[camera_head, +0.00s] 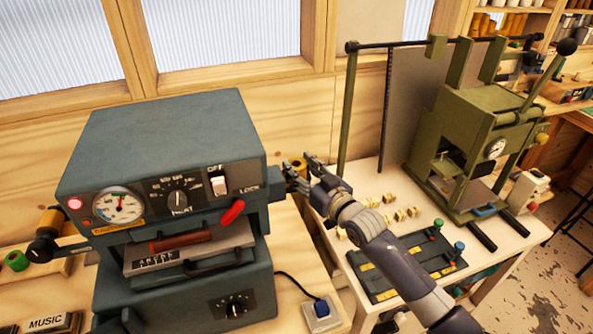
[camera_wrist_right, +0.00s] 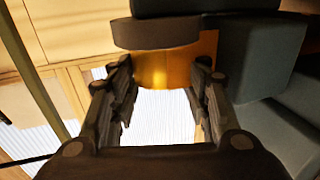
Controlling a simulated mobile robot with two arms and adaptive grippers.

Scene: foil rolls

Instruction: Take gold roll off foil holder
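A gold roll (camera_head: 298,164) shows in the head view just right of the blue-grey machine, partly hidden behind my right gripper (camera_head: 301,174). In the right wrist view, the gold roll (camera_wrist_right: 172,62) lies at the far end of the space between the two fingers (camera_wrist_right: 161,88), beneath a dark round disc (camera_wrist_right: 165,33). The fingers are apart, one on each side of the roll; I cannot tell whether they touch it. The holder is mostly hidden by the machine and my gripper. My left gripper is not in view.
The blue-grey stamping machine (camera_head: 160,135) stands close left of my right gripper. Another gold-orange roll (camera_head: 50,221) and a green roll (camera_head: 16,261) are at far left. A green press (camera_head: 470,135) stands on the white table at right, with small brass blocks (camera_head: 401,214).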

